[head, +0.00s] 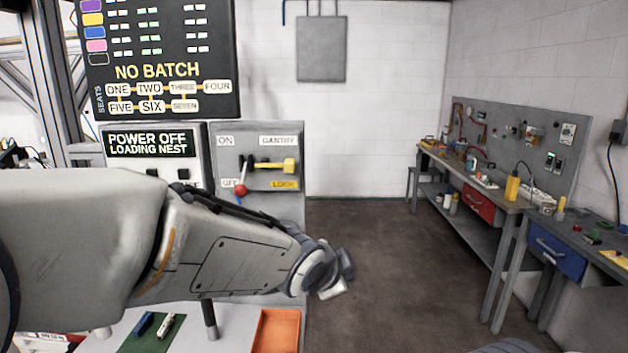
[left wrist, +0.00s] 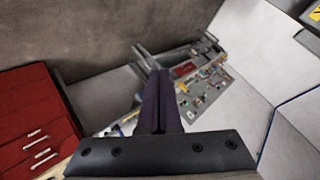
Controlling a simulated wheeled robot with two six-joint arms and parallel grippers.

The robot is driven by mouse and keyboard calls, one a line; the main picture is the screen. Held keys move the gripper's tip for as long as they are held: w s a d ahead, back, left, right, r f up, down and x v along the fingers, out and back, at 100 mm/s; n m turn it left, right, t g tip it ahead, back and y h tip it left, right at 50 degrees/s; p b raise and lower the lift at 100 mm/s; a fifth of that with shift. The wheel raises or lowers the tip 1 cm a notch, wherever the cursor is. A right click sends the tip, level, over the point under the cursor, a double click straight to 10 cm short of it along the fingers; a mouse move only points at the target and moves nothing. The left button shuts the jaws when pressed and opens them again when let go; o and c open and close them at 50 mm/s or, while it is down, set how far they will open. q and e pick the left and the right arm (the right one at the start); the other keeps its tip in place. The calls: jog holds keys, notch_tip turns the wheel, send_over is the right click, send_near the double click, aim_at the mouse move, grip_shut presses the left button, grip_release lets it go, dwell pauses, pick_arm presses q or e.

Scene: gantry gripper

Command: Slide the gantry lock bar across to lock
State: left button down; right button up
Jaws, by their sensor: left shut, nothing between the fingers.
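The yellow gantry lock bar (head: 275,166) lies level on a grey panel (head: 285,200), between a GANTRY label above and a yellow LOCK label (head: 285,184) below. A red-knobbed lever (head: 240,190) hangs at its left, by the ON and OFF labels, its knob near OFF. My left arm crosses in front of the panel's lower part. My left gripper (head: 338,275) is beyond the panel's right edge, below and right of the bar, apart from it. In the left wrist view, its dark fingers (left wrist: 160,80) are together and empty. My right gripper is out of view.
A display reading POWER OFF LOADING NEST (head: 150,143) is left of the panel. Below are an orange tray (head: 278,330) and a green mat (head: 150,343). A workbench (head: 465,185) with a red drawer stands at the right. Open floor (head: 390,240) lies between.

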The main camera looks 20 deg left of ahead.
aim_at(290, 165)
pick_arm(q)
jog(key=w+a+r+m+t+b, duration=0.2)
jog(key=w+a+r+m+t, duration=0.6)
jog(key=a+r, duration=0.5)
jog(key=w+d+n+p, duration=0.1)
jog(key=w+p, duration=0.3)
jog(key=w, duration=0.7)
jog(key=shift+y, duration=0.4)
jog(key=a+p, duration=0.1)
jog(key=s+a, duration=0.1)
jog(key=a+p, duration=0.1)
jog(key=shift+s+a+p, duration=0.25)
jog(key=shift+a+p, duration=0.05)
jog(key=shift+a, duration=0.1)
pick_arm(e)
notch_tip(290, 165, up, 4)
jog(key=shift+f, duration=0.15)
